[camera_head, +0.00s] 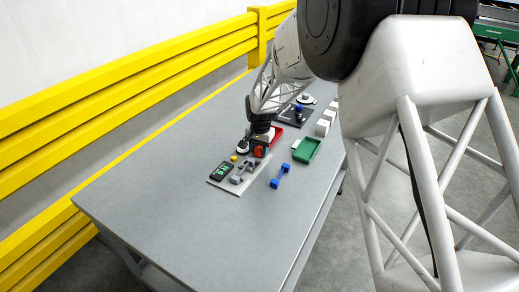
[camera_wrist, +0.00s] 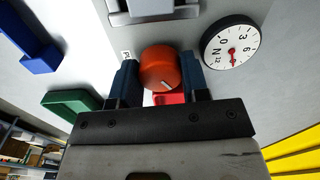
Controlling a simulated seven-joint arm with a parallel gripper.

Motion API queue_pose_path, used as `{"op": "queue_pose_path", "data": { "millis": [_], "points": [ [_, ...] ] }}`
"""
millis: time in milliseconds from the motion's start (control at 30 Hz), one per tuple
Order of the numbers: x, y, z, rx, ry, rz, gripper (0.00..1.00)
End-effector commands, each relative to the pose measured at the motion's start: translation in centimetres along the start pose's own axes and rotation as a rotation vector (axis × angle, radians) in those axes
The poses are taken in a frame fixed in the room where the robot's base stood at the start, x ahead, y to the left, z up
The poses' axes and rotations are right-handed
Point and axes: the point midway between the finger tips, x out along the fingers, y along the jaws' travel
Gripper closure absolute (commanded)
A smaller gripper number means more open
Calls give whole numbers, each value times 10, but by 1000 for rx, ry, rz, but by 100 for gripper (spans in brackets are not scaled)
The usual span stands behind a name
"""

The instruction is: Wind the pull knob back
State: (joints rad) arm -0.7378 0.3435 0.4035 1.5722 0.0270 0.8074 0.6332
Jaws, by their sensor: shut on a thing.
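My gripper (camera_wrist: 160,85) is shut on the knob, with one dark blue finger on each side. A white dial (camera_wrist: 228,47) with a red needle stands to the right of the knob in the wrist view. The knob's far side is hidden.
A grey bracket (camera_wrist: 152,8) is close beyond the knob. The table's front (camera_head: 190,240) is clear.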

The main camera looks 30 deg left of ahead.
Motion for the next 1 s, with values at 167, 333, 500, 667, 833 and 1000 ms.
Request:
{"op": "queue_pose_path", "data": {
  "millis": [167, 333, 500, 667, 833, 1000],
  "points": [
    [0, 0, 0, -164, -4, 0, 82],
    [0, 0, 0, -326, -8, 0, 82],
    [-1, -1, 0, -487, -12, 0, 82],
    [-1, -1, 0, -639, -16, 0, 82],
    [0, -1, 0, -788, -20, 0, 82],
    [0, -1, 0, -907, -23, 0, 82]
  ]
}}
